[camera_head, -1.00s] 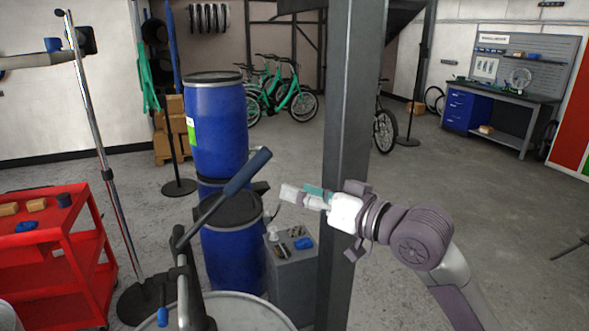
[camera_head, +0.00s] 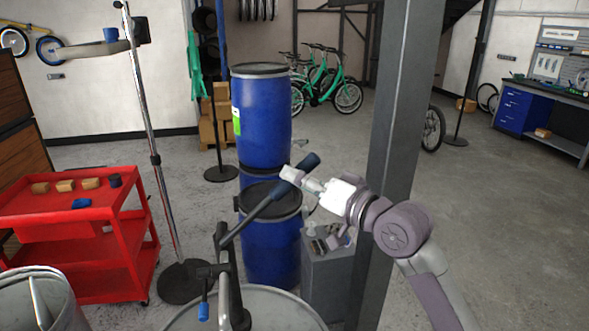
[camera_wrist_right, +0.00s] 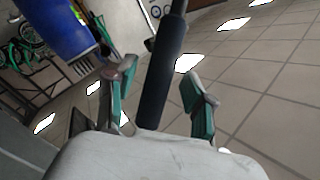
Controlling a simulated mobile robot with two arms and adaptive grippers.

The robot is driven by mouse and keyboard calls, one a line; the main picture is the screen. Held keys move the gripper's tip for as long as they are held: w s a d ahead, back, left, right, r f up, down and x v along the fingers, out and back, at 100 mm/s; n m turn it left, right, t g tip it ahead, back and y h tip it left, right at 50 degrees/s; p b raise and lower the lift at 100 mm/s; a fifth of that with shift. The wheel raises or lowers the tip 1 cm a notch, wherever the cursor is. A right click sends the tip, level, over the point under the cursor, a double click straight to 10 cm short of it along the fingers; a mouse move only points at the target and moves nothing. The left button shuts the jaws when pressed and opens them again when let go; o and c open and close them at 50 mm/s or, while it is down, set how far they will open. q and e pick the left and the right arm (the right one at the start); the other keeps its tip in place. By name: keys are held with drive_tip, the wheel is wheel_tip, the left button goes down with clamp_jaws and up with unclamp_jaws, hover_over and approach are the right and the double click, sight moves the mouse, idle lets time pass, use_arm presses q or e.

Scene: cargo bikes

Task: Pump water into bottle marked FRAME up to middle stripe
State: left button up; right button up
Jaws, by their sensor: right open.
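A hand pump (camera_head: 226,285) stands on a round drum at the lower middle of the head view. Its lever slants up to the right and ends in a dark grip (camera_head: 309,163). My right gripper (camera_head: 290,175) is at the upper part of this lever. In the right wrist view, my right gripper (camera_wrist_right: 158,78) is open, with the dark lever grip (camera_wrist_right: 163,75) passing between its green-padded fingers. A gap shows on the right side; contact on the left cannot be told. My left gripper is out of view. I cannot make out a bottle marked FRAME.
Stacked blue barrels (camera_head: 262,120) stand behind the pump. A grey cabinet (camera_head: 328,285) with small items is beside them, and a steel post (camera_head: 402,130) behind my right arm. A red cart (camera_head: 75,230), a stand pole (camera_head: 150,140) and a metal bin (camera_head: 38,290) are left.

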drive_tip(key=shift+x, duration=0.9)
drive_tip(key=shift+c, duration=0.3)
clamp_jaws()
